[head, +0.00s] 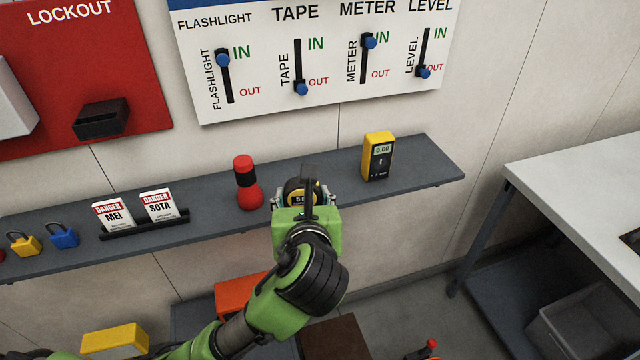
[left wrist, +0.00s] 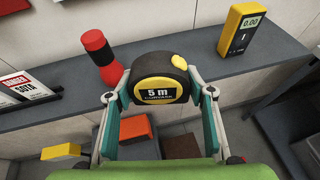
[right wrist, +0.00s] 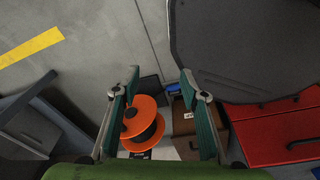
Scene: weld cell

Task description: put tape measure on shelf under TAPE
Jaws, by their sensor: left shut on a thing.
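My left gripper (head: 304,199) is shut on the tape measure (head: 301,190), a black and yellow case marked "5 m". The tape measure also shows between the fingers in the left wrist view (left wrist: 158,82). It is at the grey shelf (head: 335,163), between the flashlight and the meter, below the TAPE label (head: 295,13); whether it touches the shelf I cannot tell. The TAPE slider (head: 301,89) is at OUT. My right gripper (right wrist: 162,95) shows only in the right wrist view, open and empty, above the floor.
A red flashlight (head: 247,182) stands left of the tape measure, and a yellow meter (head: 378,157) stands right. Padlocks (head: 63,236) and danger tags (head: 158,205) are farther left. A white table (head: 590,180) is at the right. An orange spool (right wrist: 142,125) lies below my right gripper.

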